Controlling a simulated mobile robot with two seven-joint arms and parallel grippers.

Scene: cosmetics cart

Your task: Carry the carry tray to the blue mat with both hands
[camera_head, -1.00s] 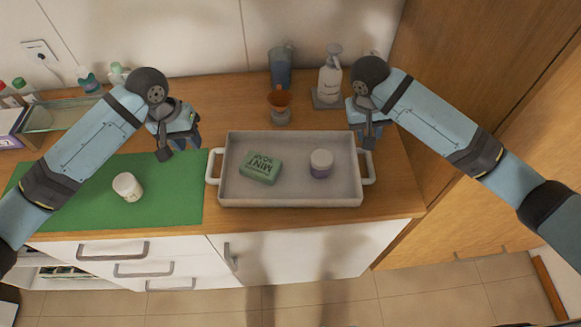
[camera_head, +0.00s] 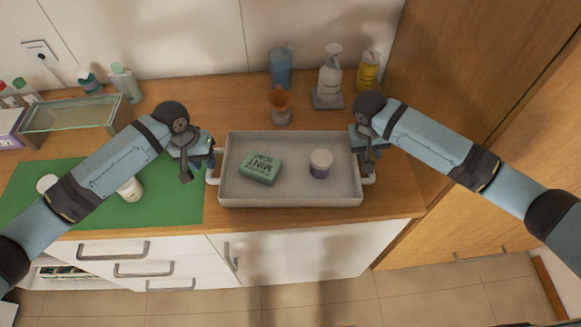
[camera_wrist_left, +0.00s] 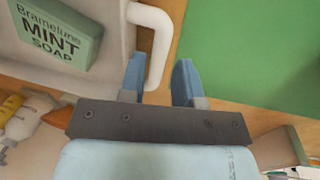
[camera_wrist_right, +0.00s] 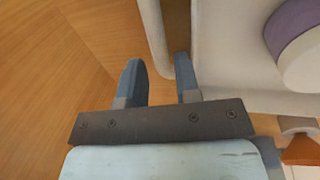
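The grey carry tray (camera_head: 290,199) stands on the wooden counter, with a white handle at each end. It holds a green mint soap box (camera_head: 260,168) and a small white jar with a purple band (camera_head: 320,163). The mat at the left is green (camera_head: 170,205), not blue. My left gripper (camera_head: 198,167) is open at the tray's left handle; the left wrist view shows that handle (camera_wrist_left: 160,40) by the inner finger, between the fingers. My right gripper (camera_head: 368,158) is open at the right handle; the right wrist view shows that handle (camera_wrist_right: 153,35) between the fingers.
A white jar (camera_head: 131,189) stands on the mat, and another white lid (camera_head: 47,183) shows beside my left arm. A wooden cabinet wall (camera_head: 475,100) rises at the right.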

